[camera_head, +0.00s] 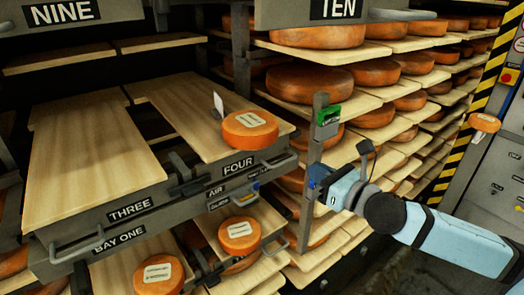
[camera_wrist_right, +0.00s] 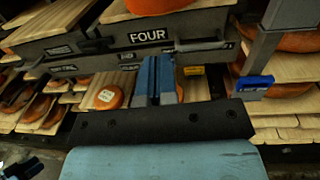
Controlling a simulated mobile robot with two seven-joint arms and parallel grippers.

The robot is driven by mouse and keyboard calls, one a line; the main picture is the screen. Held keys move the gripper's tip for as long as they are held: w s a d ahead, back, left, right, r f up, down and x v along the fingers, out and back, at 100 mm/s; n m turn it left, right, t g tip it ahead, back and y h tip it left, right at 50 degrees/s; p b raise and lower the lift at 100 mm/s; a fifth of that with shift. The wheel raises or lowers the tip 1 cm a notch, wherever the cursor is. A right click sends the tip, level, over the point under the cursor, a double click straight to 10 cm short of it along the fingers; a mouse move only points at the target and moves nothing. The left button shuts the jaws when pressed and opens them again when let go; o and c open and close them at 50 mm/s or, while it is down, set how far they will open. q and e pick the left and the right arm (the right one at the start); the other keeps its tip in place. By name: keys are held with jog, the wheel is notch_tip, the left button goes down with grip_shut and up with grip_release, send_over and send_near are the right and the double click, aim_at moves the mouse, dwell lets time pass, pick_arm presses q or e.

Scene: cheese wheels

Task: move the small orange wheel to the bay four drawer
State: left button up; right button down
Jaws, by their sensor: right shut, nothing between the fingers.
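A small orange wheel (camera_head: 250,130) with a pale label lies flat on the pulled-out bay four drawer (camera_head: 180,108), near its front right corner. A small white card stands behind it. The drawer's FOUR plate also shows in the right wrist view (camera_wrist_right: 148,37). My right gripper (camera_head: 318,182) is shut and empty, to the right of and below the wheel, in front of the drawer and apart from it. Its closed blue fingers show in the right wrist view (camera_wrist_right: 157,80), pointing at the drawer front. My left gripper does not show in the head view.
The empty bay three drawer (camera_head: 90,150) is beside bay four. Lower drawers hold labelled orange wheels (camera_head: 240,235) (camera_head: 158,275). A grey upright (camera_head: 316,140) with a green tag stands near my right gripper. Racks of larger wheels (camera_head: 310,83) fill the right.

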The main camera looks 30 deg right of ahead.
aim_at(269, 143)
jog(key=w+p, duration=0.1)
jog(key=w, duration=0.3)
jog(key=w+a+p, duration=0.1)
jog(key=w, duration=0.3)
jog(key=w+a+p, duration=0.1)
jog(key=w, duration=0.3)
jog(key=shift+w+r+p, duration=0.1)
jog(key=shift+w+p, duration=0.25)
jog(key=shift+w, duration=0.55)
jog(key=shift+w, duration=0.1)
jog(key=shift+w+a+p, duration=0.15)
jog(key=shift+w+p, duration=0.25)
jog(key=shift+w, duration=0.7)
jog(key=shift+s+f, duration=0.2)
